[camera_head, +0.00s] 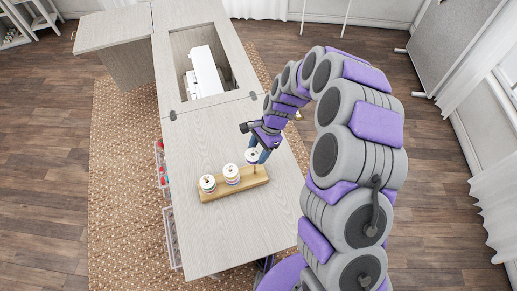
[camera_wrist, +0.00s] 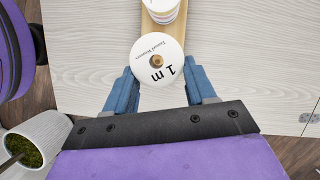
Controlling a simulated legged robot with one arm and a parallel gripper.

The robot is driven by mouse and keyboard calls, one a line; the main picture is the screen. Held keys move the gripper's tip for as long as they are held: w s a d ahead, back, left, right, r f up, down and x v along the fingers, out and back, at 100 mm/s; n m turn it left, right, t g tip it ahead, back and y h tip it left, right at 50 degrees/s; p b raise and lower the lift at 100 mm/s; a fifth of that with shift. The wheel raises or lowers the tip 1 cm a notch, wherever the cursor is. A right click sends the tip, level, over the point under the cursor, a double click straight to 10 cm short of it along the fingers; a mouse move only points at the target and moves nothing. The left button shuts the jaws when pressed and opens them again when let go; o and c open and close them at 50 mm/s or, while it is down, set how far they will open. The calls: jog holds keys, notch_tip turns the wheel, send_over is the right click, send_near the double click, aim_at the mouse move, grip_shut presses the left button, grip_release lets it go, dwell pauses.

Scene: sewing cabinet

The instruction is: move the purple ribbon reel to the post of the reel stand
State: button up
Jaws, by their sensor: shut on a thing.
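My gripper (camera_head: 259,155) is shut on a ribbon reel (camera_head: 252,155) over the right end of the wooden reel stand (camera_head: 210,196). In the wrist view my gripper's blue fingers (camera_wrist: 159,75) hold the reel (camera_wrist: 152,74) from both sides; its white face reads "1 m". Its ribbon colour is mostly hidden. A post (camera_head: 254,169) shows below the held reel in the head view, so the reel sits high above the base. A round tan tip (camera_wrist: 155,61) shows in the reel's centre hole, apparently the post's top.
Two other reels stand on the stand, one at the left (camera_head: 208,183) and one in the middle (camera_head: 231,173). The pale table (camera_head: 225,240) is clear in front. A sewing machine (camera_head: 204,72) sits in the cabinet opening behind. A plant pot (camera_wrist: 42,135) shows at lower left in the wrist view.

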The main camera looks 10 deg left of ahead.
jog(key=shift+d+f, duration=0.2)
jog(key=shift+f, duration=0.35)
jog(key=shift+f, duration=0.2)
jog(key=shift+d+p, duration=0.15)
jog(key=shift+p, duration=0.2)
jog(key=shift+f, duration=1.4)
dwell(0.5)
jog(key=o, duration=1.4)
jog(key=p+v, duration=0.2)
jog(key=v, duration=1.5)
jog(key=shift+w+r, duration=0.1)
jog(key=shift+r, duration=0.05)
